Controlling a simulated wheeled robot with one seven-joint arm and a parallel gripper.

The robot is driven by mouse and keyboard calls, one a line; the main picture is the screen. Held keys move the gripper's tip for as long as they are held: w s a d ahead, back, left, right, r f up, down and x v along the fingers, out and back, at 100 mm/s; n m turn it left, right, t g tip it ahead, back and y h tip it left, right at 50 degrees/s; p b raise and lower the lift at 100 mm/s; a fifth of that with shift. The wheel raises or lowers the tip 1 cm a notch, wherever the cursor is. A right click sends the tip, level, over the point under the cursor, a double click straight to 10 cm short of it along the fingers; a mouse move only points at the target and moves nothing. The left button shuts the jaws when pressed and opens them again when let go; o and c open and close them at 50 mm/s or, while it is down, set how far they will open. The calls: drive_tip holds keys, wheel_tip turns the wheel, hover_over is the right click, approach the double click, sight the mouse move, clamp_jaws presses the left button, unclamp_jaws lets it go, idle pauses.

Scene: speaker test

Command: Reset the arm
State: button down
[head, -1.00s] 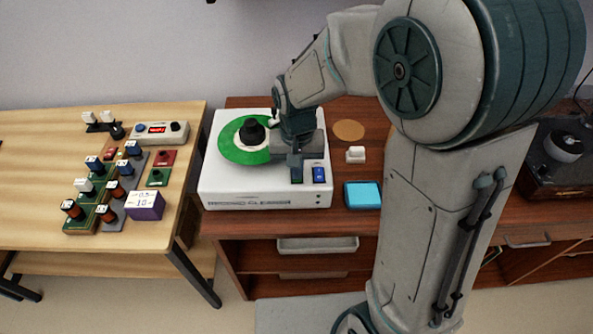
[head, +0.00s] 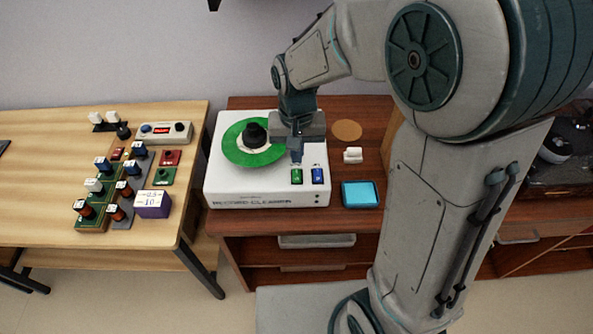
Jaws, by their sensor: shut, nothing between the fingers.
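My gripper (head: 296,156) is shut and empty. It points down above the white record cleaner (head: 240,190), near the right edge of the green record and just behind the green and blue switches. The green record (head: 238,155) lies on the cleaner with a black knob (head: 254,133) at its centre. The green switch (head: 297,176) and the blue switch (head: 317,175) are at the cleaner's front right. My arm reaches in from the right and hides part of the cleaner's back right.
A blue tray (head: 361,194), a small white block (head: 352,155) and a round cork-coloured disc (head: 347,130) lie right of the cleaner on the brown cabinet. A wooden table (head: 45,165) at left holds electrical modules and a meter box (head: 166,132). A turntable stands far right, partly hidden.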

idle(0.3)
drive_tip(key=s+d+r+t, duration=0.3)
drive_tip(key=s+d+r, duration=0.5)
drive_tip(key=s+d, duration=0.4)
drive_tip(key=shift+s+r, duration=0.25)
drive_tip(key=shift+s, duration=0.2)
drive_tip(key=shift+a+n, duration=0.1)
drive_tip(key=shift+n, duration=0.2)
